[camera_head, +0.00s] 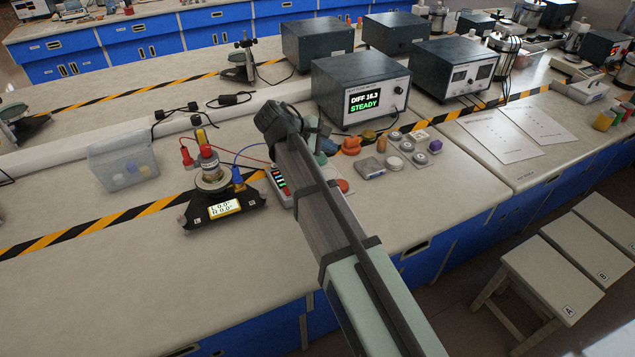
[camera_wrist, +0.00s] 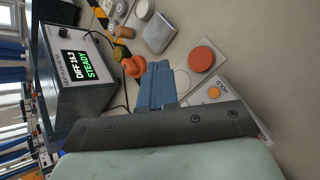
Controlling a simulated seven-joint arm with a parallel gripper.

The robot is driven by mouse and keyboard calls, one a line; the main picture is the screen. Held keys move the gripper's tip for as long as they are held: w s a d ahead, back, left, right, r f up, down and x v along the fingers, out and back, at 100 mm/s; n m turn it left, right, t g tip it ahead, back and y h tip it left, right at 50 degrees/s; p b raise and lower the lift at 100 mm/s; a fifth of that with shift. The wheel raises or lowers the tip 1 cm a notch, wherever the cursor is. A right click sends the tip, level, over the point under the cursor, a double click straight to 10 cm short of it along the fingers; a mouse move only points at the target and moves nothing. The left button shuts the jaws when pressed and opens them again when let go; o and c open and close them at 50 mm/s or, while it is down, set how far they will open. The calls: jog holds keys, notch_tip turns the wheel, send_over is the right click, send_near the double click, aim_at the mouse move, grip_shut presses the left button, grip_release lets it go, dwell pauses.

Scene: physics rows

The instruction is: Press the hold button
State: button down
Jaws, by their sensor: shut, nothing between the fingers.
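The hold button is a small orange round button (camera_wrist: 213,92) on a pale panel marked HOLD (camera_wrist: 228,98), in the wrist view. The panel's lower part is hidden behind my gripper's dark body. My gripper (camera_wrist: 159,66) has its blue fingers together and empty. They point up the picture, to the left of the button and apart from it in the picture; their height above the bench cannot be told. In the head view my arm covers the area, and I cannot make out the button there.
A larger orange disc (camera_wrist: 201,59) lies close to the panel. An instrument (camera_head: 361,91) reading "DIFF 16.3 STEADY" stands behind. Several small items, including a grey box (camera_head: 370,168), lie right of my arm. A black-based device (camera_head: 222,207) with cables stands left. The bench front is clear.

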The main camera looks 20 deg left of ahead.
jog(key=shift+n+y, duration=0.3)
jog(key=shift+n, duration=0.2)
jog(key=s+a, duration=0.2)
jog(key=a, duration=0.1)
jog(key=shift+s+r, duration=0.25)
jog(key=shift+r, duration=0.1)
jog(key=shift+f, duration=0.15)
jog(key=shift+f, duration=4.3)
jog(key=shift+f, duration=0.1)
jog(key=shift+f, duration=0.3)
jog(key=shift+f, duration=0.35)
jog(key=shift+r, duration=0.8)
